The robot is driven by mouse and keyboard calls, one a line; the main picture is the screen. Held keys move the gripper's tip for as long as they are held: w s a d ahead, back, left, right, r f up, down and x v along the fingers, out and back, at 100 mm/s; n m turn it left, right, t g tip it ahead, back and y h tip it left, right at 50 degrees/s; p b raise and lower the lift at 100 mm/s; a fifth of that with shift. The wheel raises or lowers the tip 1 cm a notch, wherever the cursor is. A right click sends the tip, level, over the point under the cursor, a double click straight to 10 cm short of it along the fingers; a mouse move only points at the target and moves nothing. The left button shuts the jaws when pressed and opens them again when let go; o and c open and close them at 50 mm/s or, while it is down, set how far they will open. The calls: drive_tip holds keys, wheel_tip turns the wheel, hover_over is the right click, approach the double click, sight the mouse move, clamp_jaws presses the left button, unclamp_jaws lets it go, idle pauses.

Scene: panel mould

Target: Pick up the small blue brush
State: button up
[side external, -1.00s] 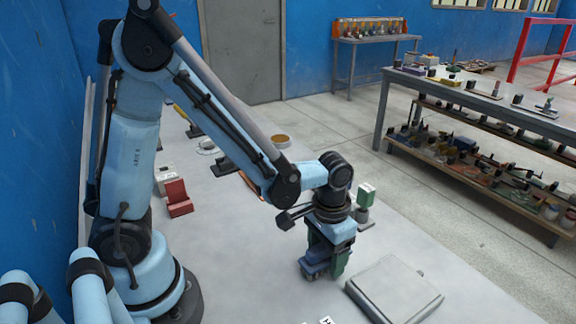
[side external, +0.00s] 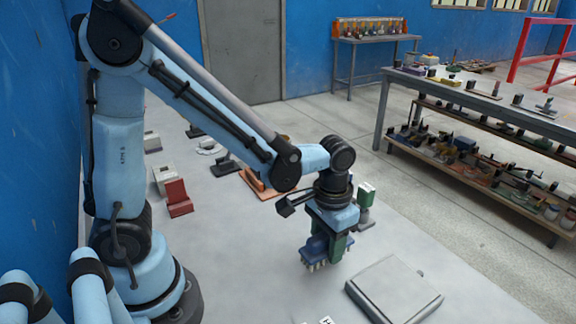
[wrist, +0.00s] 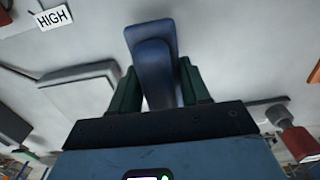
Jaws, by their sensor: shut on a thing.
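The small blue brush (side external: 318,248) has a dark blue body with pale bristle tufts pointing down. My gripper (side external: 330,240) has green fingers and is shut on the brush, holding it above the grey table (side external: 250,285). In the wrist view the blue brush (wrist: 153,60) sits between the two green fingers of my gripper (wrist: 155,88), and its far end sticks out past them. The bristles are hidden in the wrist view.
A flat grey slab (side external: 395,290) lies just right of the brush. A green-topped item (side external: 366,195) stands behind my gripper. A red block (side external: 178,198) and other tools lie on the left. A white HIGH label (wrist: 54,17) shows in the wrist view. The front table is mostly clear.

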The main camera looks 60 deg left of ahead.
drive_tip(key=s+d+r, duration=0.7)
drive_tip(key=d+r, duration=0.1)
drive_tip(key=shift+s+d, duration=0.4)
